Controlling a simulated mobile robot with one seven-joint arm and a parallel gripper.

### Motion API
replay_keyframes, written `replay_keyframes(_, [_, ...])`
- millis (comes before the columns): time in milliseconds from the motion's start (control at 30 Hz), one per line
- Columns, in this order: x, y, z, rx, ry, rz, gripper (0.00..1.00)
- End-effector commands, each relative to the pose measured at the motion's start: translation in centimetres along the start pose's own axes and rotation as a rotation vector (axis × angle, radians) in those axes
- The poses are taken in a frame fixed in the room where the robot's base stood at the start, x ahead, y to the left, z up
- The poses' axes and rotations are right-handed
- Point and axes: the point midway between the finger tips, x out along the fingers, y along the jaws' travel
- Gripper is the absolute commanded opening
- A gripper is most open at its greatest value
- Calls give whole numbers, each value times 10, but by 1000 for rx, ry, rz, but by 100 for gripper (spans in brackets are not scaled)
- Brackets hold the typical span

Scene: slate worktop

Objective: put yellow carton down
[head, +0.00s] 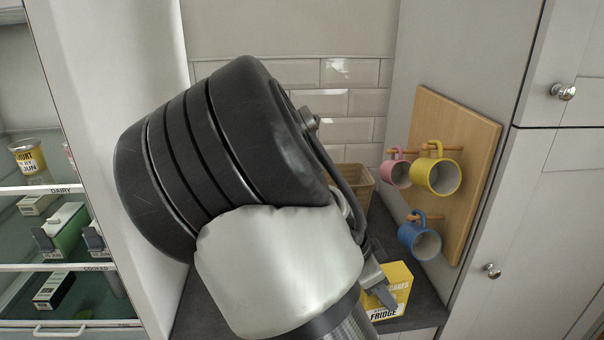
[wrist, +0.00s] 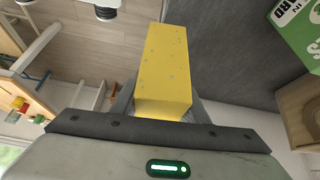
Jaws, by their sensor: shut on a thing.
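The yellow carton (head: 398,283) shows at the lower right of the head view, with dark print that reads "FRIDGE" on its lower part. My gripper (head: 379,288) is shut on it from the left. In the wrist view the carton (wrist: 166,62) sticks out from between the fingers of my gripper (wrist: 165,106), its speckled yellow face in sight. The carton is over or on the slate worktop (wrist: 235,45); I cannot tell whether it touches. My arm hides much of the worktop in the head view.
Pink, yellow (head: 436,175) and blue mugs hang on a wooden peg board (head: 478,150) at right. A wicker basket (head: 355,180) stands behind my arm. A fridge with labelled shelves (head: 60,190) is at left. A green carton (wrist: 301,32) shows in the wrist view.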

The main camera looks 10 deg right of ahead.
Motion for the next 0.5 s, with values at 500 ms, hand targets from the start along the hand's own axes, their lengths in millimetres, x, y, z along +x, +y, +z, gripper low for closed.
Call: replay_keyframes(500, [-151,-93,-5,-926,0,-544,9])
